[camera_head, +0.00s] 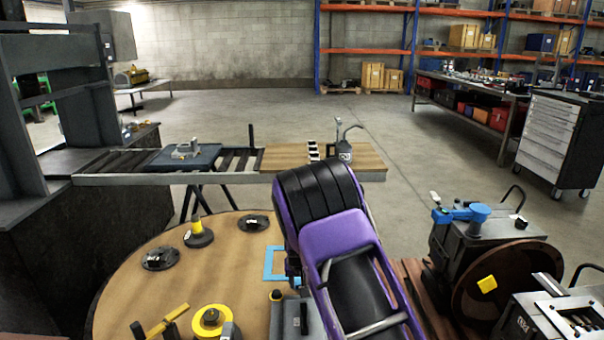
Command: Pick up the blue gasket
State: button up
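The blue gasket (269,263) is a flat, light blue square frame with an open middle. It lies on the round wooden table (135,270), close to the left side of my purple and black arm. Its right part is partly covered by my arm. A dark part at the arm's left edge, beside the gasket, may belong to my gripper. The fingers cannot be made out, so I cannot tell whether they are open or touch the gasket.
Dark round parts (160,258) and a yellow-topped part (198,235) stand left of the gasket. A yellow ring (211,321) and yellow-handled tool (166,321) are in front. A roller conveyor (110,163) runs behind. Machinery with a blue part (462,213) stands right.

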jog(key=shift+w+a+f, duration=0.1)
jog(key=shift+f, duration=0.15)
jog(key=shift+c, duration=1.2)
jog(key=shift+r, duration=0.1)
grip_shut()
jog(key=shift+w+a, duration=0.1)
jog(key=shift+r, duration=0.15)
